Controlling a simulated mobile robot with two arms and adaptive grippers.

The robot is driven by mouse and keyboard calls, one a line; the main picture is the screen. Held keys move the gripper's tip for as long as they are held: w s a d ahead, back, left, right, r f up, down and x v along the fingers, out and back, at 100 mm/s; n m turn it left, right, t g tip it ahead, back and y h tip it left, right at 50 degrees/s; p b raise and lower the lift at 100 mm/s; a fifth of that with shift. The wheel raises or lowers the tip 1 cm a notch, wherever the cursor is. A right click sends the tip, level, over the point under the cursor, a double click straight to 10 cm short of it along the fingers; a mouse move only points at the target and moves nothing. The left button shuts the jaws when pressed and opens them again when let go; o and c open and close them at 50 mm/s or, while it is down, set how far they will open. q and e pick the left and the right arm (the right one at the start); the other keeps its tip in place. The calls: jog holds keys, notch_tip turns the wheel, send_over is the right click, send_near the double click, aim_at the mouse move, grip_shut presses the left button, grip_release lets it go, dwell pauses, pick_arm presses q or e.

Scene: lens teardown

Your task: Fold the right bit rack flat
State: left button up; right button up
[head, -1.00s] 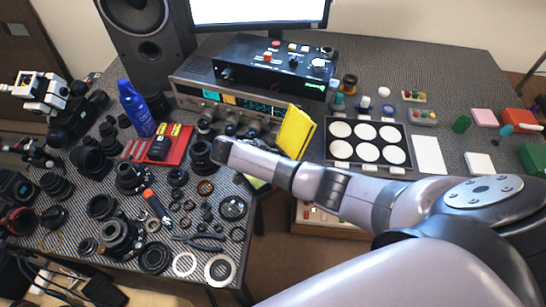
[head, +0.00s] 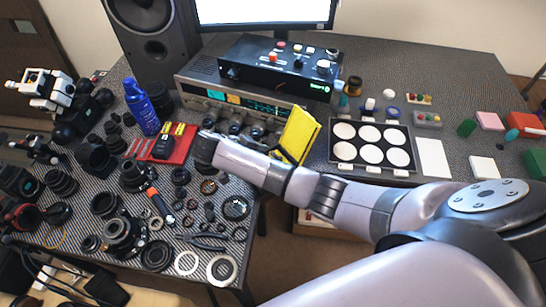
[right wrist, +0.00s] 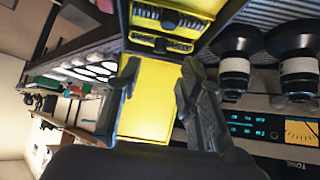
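The yellow bit rack case (head: 298,134) stands raised at a tilt in front of the amplifier, near the table's front edge. My right arm covers its lower part in the head view. In the right wrist view its yellow panel (right wrist: 148,100) fills the middle, with black rows of bits (right wrist: 160,30) beyond it. My right gripper (right wrist: 160,75) is open, with one finger on each side of the panel; I cannot tell if they touch it. The head view mostly hides this gripper behind my arm. A red bit rack case (head: 178,146) lies open to the left. My left gripper is not in view.
The amplifier (head: 225,96) stands close behind the yellow case. A tray of white discs (head: 370,147) is to its right. Lenses, rings and a screwdriver (head: 158,203) crowd the table at left. A white sheet (head: 433,158) lies farther right.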

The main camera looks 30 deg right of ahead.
aim_at(281, 156)
jog(key=v, duration=0.5)
jog(key=shift+d, duration=0.1)
jog(key=shift+c, duration=0.2)
